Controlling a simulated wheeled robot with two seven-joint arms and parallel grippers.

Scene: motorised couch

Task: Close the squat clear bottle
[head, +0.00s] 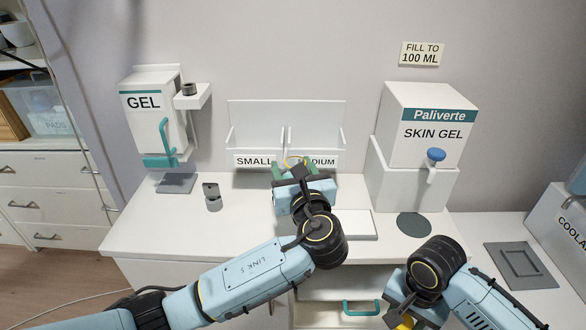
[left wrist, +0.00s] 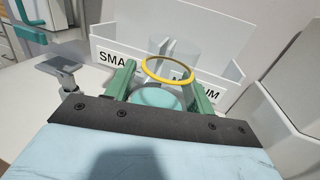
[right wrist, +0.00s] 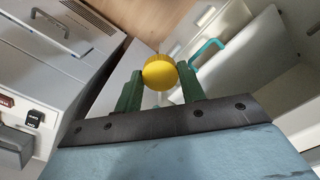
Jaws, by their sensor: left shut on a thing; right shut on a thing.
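The clear bottle (left wrist: 178,50) has a see-through body and a yellow ring at its open mouth. My left gripper (left wrist: 162,92) is shut on it, with one green finger on each side. In the head view the bottle's yellow ring (head: 294,160) shows above the fingers of my left gripper (head: 294,172), in front of the bin labels. A yellow cap (right wrist: 160,72) is between the green fingers of my right gripper (right wrist: 160,85), which is shut on it. In the head view the cap (head: 405,322) is partly cut off at the bottom edge. The bottle and cap are well apart.
A white two-part bin (head: 250,161) labelled SMALL and MEDIUM stands behind the bottle. The gel dispenser (head: 150,120) is left, the skin gel dispenser (head: 425,150) right. A small grey-topped item (head: 212,198) stands on the counter. A teal drawer handle (head: 362,307) is below the counter.

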